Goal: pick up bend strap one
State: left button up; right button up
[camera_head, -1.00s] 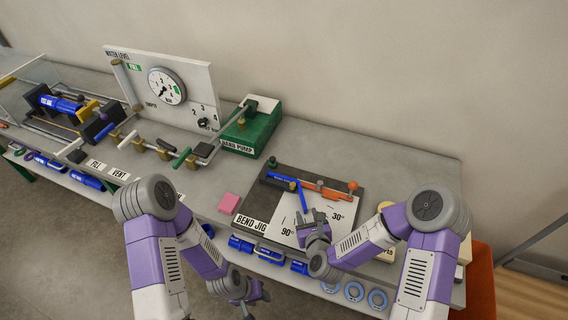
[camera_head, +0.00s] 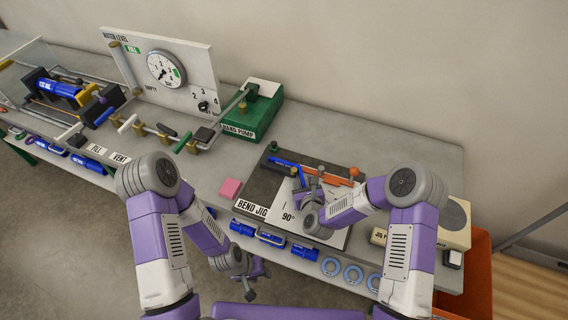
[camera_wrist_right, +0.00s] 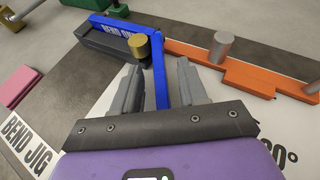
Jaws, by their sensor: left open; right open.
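Bend strap one is a blue L-shaped strap (camera_wrist_right: 160,75) marked "BEND ON…" in the right wrist view; its long leg lies along a dark block and its other leg points toward my gripper. In the head view the strap (camera_head: 284,162) sits on the bend jig (camera_head: 262,190), partly hidden by my right gripper. My right gripper (camera_head: 312,182) is open over the jig. In the right wrist view its fingers (camera_wrist_right: 158,88) stand on either side of the strap's short leg, apart from it. My left gripper (camera_head: 256,280) is open and empty, low in front of the bench.
An orange lever (camera_head: 330,175) with a grey post lies beside the strap on the jig. A brass pin (camera_wrist_right: 140,47) stands at the strap's corner. A pink block (camera_head: 230,188) and the green hand pump (camera_head: 252,112) are to the left. An orange bin (camera_head: 478,280) stands at the right.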

grip_shut()
